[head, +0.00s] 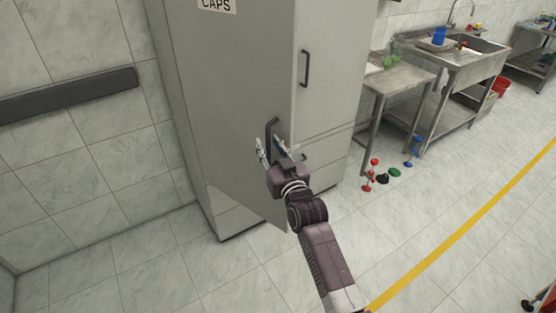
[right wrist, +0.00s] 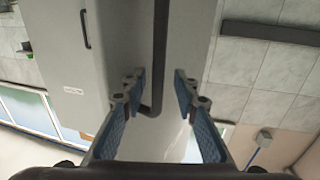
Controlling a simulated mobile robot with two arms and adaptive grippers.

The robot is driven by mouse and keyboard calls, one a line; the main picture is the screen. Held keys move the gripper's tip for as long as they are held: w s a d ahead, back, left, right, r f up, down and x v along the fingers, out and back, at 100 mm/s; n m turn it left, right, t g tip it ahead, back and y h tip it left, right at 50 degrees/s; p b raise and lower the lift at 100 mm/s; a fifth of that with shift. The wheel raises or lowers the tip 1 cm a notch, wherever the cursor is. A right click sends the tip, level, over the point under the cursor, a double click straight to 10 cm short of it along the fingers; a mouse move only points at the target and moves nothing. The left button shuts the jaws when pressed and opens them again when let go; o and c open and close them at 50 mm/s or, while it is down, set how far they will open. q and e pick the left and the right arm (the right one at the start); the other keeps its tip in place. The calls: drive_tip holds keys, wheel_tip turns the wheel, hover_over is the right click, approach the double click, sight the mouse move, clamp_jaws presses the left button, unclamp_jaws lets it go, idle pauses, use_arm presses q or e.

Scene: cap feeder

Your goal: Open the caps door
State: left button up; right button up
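The caps door (head: 225,90) is a tall grey cabinet door with a "CAPS" label (head: 216,4) near the top of the head view. It stands ajar, its lower free corner jutting out past the cabinet base. Its dark bar handle (head: 272,128) is near the free edge. My right gripper (head: 273,150) is at the lower end of this handle. In the right wrist view, the gripper's fingers (right wrist: 158,92) are spread apart, with the handle (right wrist: 160,50) between them, closer to the left finger. The gripper is not closed on it. My left gripper is not in view.
The adjoining cabinet door with its own handle (head: 305,68) is to the right. A dark wall rail (head: 70,95) is at left. A metal table (head: 400,78) and sink stand at back right. Small red, green and blue items (head: 394,172) lie on the floor. The left floor is clear.

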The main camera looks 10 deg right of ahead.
drive_tip(key=v, duration=1)
drive_tip(key=shift+s+d, duration=0.2)
drive_tip(key=shift+s, duration=0.1)
drive_tip(key=shift+c, duration=0.2)
